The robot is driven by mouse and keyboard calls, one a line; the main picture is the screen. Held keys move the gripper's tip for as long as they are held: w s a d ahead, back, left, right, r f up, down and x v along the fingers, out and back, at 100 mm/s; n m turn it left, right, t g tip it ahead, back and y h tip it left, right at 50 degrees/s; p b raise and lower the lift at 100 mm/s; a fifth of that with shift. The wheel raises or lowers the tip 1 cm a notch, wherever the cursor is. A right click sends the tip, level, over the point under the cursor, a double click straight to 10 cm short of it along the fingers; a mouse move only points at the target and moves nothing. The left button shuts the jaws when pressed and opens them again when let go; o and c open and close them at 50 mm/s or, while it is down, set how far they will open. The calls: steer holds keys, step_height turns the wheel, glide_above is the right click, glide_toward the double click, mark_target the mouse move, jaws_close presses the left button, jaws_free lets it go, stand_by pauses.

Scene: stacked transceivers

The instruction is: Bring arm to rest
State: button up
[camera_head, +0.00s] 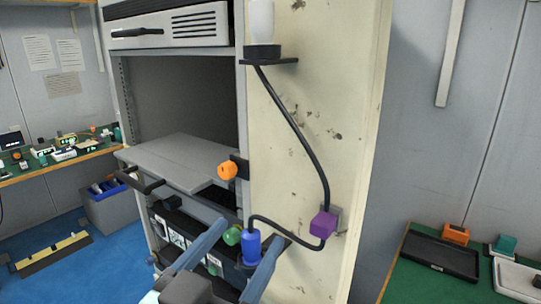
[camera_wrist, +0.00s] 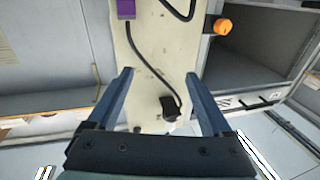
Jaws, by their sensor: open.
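My gripper (camera_head: 250,234) is at the bottom of the head view, with its two blue-grey fingers apart. In the wrist view the gripper (camera_wrist: 158,75) is also open, with nothing held between the fingers. Beyond them is the cream panel (camera_wrist: 148,62) on the side of the rack. In the head view a blue cylinder (camera_head: 251,248) and a green knob (camera_head: 232,235) appear between and beside the fingers. I cannot tell how close they are.
The cream panel (camera_head: 300,120) carries a black cable, a purple block (camera_head: 323,224) and a white bottle-like part (camera_head: 262,22). An orange knob (camera_head: 227,170) sits on the rack edge. A grey shelf (camera_head: 180,160) juts out. A green table (camera_head: 400,278) stands right.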

steer(key=s+d+r+n+t+y, duration=0.1)
steer(key=s+r+t+y, duration=0.1)
steer(key=r, duration=0.6)
steer(key=s+d+r+n+t+y, duration=0.1)
steer(key=s+r+n+t+y, duration=0.1)
steer(key=r, duration=0.7)
steer(key=s+d+r+n+t+y, duration=0.1)
steer(key=s+r+n+t+y, duration=0.1)
steer(key=r+t, duration=0.4)
step_height(320, 180, up, 3)
steer(key=shift+s+f+y, duration=0.2)
steer(key=shift+s+y, duration=0.4)
steer(key=shift+s, duration=0.2)
steer(key=shift+d, duration=0.15)
steer(key=shift+f, duration=0.1)
